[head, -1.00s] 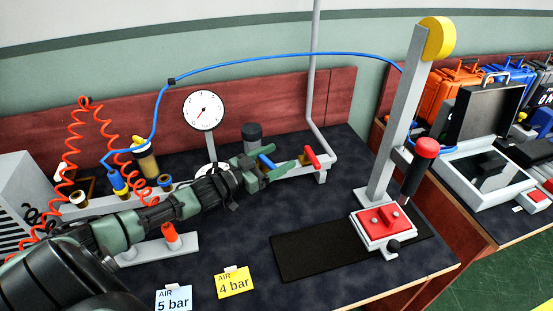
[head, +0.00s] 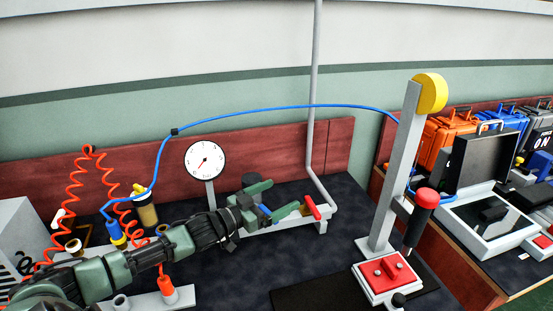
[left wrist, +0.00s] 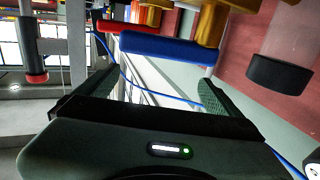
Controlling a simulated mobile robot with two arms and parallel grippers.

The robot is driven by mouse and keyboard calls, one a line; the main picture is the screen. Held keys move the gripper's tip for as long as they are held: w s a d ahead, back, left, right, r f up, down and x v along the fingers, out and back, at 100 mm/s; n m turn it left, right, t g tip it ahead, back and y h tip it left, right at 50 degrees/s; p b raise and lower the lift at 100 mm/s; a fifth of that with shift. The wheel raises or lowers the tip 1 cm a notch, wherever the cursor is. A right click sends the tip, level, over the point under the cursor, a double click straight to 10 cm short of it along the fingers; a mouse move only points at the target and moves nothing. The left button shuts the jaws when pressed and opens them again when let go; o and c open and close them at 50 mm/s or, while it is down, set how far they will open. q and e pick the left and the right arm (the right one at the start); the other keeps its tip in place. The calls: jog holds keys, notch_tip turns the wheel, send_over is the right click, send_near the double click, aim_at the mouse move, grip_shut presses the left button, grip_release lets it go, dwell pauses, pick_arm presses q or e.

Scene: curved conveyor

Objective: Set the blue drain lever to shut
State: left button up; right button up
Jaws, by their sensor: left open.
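The blue drain lever (head: 265,211) is on the light grey pipe fitting at the back of the bench, left of a red lever (head: 312,207). My left gripper (head: 275,199) is open, with its green fingers around or close to the blue lever. In the left wrist view the blue lever (left wrist: 170,48) lies across the picture, just beyond the gap between the open fingertips (left wrist: 155,84). The red lever (left wrist: 125,26) is behind it. I cannot tell whether a finger touches the blue lever. My right gripper is not in view.
A dial gauge (head: 206,160) stands left of the fitting. A dark cylinder (left wrist: 280,73) is close to the fingers in the wrist view.

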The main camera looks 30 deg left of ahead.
pick_arm(q)
notch_tip(320, 180, up, 16)
jog(key=shift+f, duration=0.2)
jog(key=shift+c, duration=0.3)
